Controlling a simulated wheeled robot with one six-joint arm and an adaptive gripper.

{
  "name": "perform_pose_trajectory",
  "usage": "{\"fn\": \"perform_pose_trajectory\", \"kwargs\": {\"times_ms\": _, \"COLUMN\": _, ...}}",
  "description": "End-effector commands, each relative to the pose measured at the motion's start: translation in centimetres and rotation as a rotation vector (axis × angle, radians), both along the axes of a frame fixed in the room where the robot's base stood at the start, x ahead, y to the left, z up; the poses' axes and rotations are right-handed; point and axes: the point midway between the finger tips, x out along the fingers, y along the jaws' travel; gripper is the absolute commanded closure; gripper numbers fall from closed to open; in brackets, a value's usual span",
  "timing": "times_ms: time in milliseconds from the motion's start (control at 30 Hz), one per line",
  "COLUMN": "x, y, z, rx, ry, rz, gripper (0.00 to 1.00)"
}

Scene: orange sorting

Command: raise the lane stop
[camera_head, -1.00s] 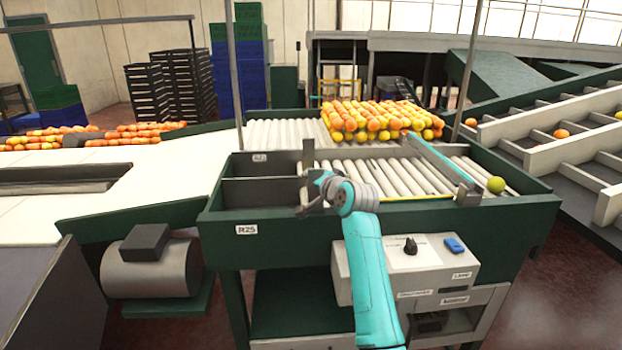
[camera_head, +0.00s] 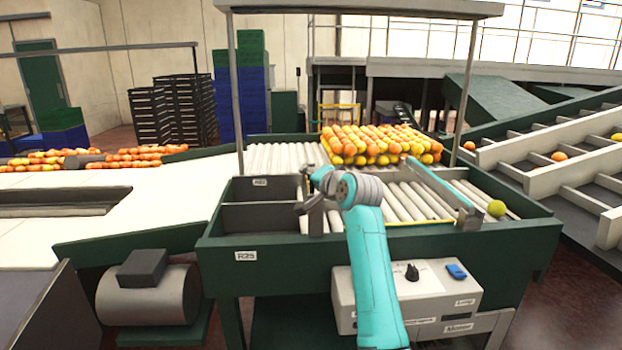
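No part is clearly marked as the lane stop. A light-blue bar (camera_head: 432,183) runs slantwise over the rollers to a grey bracket (camera_head: 470,217). A pile of oranges (camera_head: 375,145) rests at the back of the rollers.
A single yellow-green fruit (camera_head: 496,208) lies right of the bar. A control box (camera_head: 425,300) with a black knob (camera_head: 412,272) and blue switch (camera_head: 456,271) is on the front. Two dark bins (camera_head: 258,218) left of the upright look empty. Sloped chutes (camera_head: 560,160) stand at right.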

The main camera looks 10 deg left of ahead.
Motion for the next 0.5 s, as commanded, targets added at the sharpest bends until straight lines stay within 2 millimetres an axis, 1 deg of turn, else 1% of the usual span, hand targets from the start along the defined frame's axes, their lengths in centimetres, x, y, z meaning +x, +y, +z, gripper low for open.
{"fn": "perform_pose_trajectory", "kwargs": {"times_ms": 267, "x": -0.4, "y": -0.3, "z": 0.0, "rx": 0.0, "ry": 0.001, "rz": 0.001, "gripper": 0.63}}
{"fn": "perform_pose_trajectory", "kwargs": {"times_ms": 367, "x": -1.2, "y": -1.0, "z": 0.3, "rx": 0.0, "ry": -0.002, "rz": 0.0, "gripper": 0.63}}
{"fn": "perform_pose_trajectory", "kwargs": {"times_ms": 500, "x": -3.0, "y": -2.3, "z": 0.8, "rx": 0.001, "ry": -0.002, "rz": -0.001, "gripper": 0.63}}
